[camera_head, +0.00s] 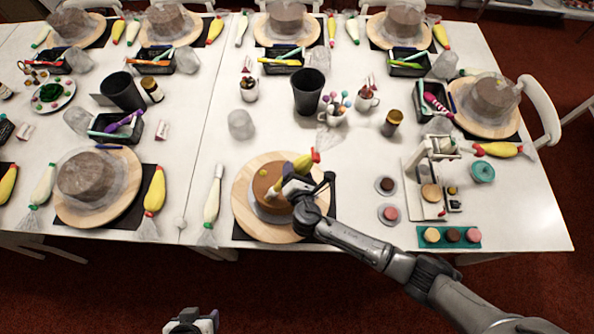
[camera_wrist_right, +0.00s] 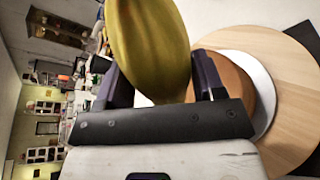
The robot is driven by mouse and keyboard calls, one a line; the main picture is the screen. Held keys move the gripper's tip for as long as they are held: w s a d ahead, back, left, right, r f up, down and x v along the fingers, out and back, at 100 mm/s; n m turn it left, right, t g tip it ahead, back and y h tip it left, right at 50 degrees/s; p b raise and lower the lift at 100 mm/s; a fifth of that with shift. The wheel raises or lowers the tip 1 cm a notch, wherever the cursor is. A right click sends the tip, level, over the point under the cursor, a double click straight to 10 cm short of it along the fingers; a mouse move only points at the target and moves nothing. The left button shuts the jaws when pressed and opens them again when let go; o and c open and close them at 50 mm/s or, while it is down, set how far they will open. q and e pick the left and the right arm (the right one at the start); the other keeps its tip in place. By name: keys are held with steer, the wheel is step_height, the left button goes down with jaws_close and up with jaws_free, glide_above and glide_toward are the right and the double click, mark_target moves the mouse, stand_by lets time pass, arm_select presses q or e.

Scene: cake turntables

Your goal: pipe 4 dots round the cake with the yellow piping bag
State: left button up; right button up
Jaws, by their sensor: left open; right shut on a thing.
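The brown cake (camera_head: 264,182) sits on a round wooden turntable (camera_head: 245,217) at the front middle of the table. My right gripper (camera_head: 293,186) is over the cake's right side, shut on the yellow piping bag (camera_head: 304,162). The bag is tilted, its red-tied end up to the right and its pale nozzle low over the cake top. I cannot tell if the nozzle touches. A small yellow spot shows on the cake's far-left edge. In the right wrist view the bag (camera_wrist_right: 150,48) fills the jaws and the cake (camera_wrist_right: 237,82) is partly hidden. My left gripper (camera_head: 192,321) is open, empty, off the front edge.
A white piping bag (camera_head: 213,196) lies left of the turntable. A black cup (camera_head: 308,92) and a cup of coloured sticks (camera_head: 334,112) stand behind. A white stand (camera_head: 424,180) and a teal tray (camera_head: 449,237) are to the right. Other cakes stand around the table.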

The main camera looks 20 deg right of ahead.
mark_target(297, 168)
steer(key=shift+r, duration=0.15)
stand_by(0.3)
steer(key=o, duration=0.4)
steer(key=shift+c, duration=0.4)
steer(key=shift+r, duration=0.15)
steer(key=shift+r+p, duration=1.4)
steer(key=shift+p, duration=0.4)
